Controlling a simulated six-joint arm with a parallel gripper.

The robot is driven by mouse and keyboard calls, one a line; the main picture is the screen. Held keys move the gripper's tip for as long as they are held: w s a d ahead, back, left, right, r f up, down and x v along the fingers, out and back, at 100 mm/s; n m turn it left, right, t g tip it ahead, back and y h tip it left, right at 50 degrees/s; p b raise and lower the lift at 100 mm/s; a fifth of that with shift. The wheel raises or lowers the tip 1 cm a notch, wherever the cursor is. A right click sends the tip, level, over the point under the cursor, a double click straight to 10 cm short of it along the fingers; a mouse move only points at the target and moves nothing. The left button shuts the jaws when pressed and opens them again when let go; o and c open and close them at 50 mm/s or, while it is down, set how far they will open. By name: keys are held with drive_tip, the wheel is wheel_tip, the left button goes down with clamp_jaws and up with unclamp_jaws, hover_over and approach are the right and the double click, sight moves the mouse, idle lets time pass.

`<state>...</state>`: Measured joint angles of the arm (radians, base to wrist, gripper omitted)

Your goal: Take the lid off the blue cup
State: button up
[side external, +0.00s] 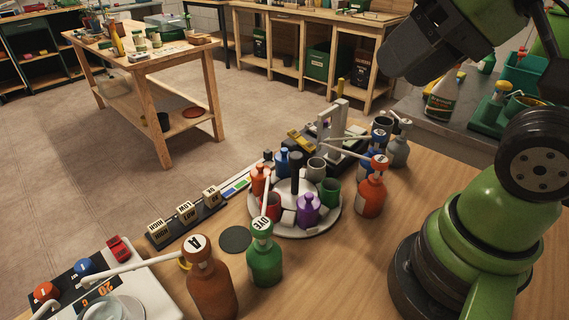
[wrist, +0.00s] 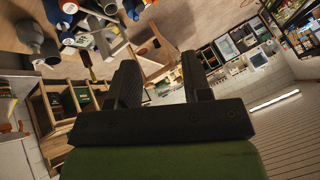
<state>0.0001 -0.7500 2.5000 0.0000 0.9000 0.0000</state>
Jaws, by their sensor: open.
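A blue cup (side external: 282,162) stands upright at the back left of the white turntable (side external: 325,226) in the side view. It looks covered by a blue lid with a small knob on top; the seam is too small to see. My gripper (wrist: 160,75) is open and empty in the wrist view, its two dark fingers well apart. My gripper is high above the table and far from the cup. The cup cannot be made out in the wrist view.
A purple knobbed cup (side external: 307,212), open cups and a dark central post (side external: 295,172) crowd the turntable. Pump bottles, such as a green one (side external: 264,262) and an orange one (side external: 371,192), surround it with long spouts. A dark disc (side external: 235,240) lies flat on the table.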

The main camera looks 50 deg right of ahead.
drive_tip(key=o, duration=0.5)
drive_tip(key=shift+w, duration=0.1)
drive_tip(key=n+g+h, duration=0.2)
drive_tip(key=g, duration=0.5)
hover_over(284, 149)
wheel_tip(284, 149, down, 19)
drive_tip(key=shift+a+r, duration=0.15)
drive_tip(key=shift+f, duration=3)
